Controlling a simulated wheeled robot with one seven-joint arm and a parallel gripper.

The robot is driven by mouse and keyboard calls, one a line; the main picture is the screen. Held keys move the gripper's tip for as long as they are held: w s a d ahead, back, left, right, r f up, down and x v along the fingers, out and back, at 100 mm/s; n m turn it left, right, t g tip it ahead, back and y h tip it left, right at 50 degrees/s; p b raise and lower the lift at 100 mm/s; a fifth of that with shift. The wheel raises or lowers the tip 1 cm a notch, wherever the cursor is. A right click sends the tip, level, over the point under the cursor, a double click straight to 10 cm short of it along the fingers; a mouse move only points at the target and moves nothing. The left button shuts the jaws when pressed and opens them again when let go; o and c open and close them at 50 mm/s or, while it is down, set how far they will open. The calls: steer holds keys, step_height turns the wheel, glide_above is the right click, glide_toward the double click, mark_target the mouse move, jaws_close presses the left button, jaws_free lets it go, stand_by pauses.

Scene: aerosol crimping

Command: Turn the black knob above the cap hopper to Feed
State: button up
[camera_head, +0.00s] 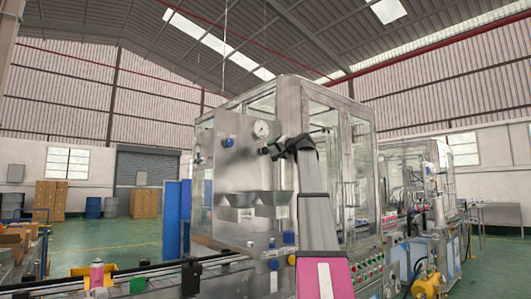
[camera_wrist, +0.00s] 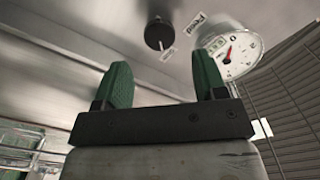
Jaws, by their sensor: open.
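The black knob (camera_wrist: 158,35) is on the metal panel in the wrist view, ahead of my fingertips and apart from them. A small label (camera_wrist: 168,54) is beside it, too small to read. Another label (camera_wrist: 195,20), tilted and appearing to read Feed, is right of the knob. Which way the knob points is unclear. My gripper (camera_wrist: 162,62) has green fingers spread open with nothing between them. In the head view my gripper (camera_head: 272,149) is in front of the panel (camera_head: 236,165), hiding the knob. Grey hopper shapes (camera_head: 241,198) are below it.
A round pressure gauge (camera_wrist: 232,52) is close to my right finger in the wrist view; it also shows in the head view (camera_head: 261,129). A blue knob (camera_head: 228,142) is left of it. A conveyor (camera_head: 150,275) runs along the front left, below the panel.

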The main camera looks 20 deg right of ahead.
mark_target(266, 151)
steer(key=x, duration=0.6)
steer(key=shift+w, duration=0.1)
steer(key=c, duration=0.9)
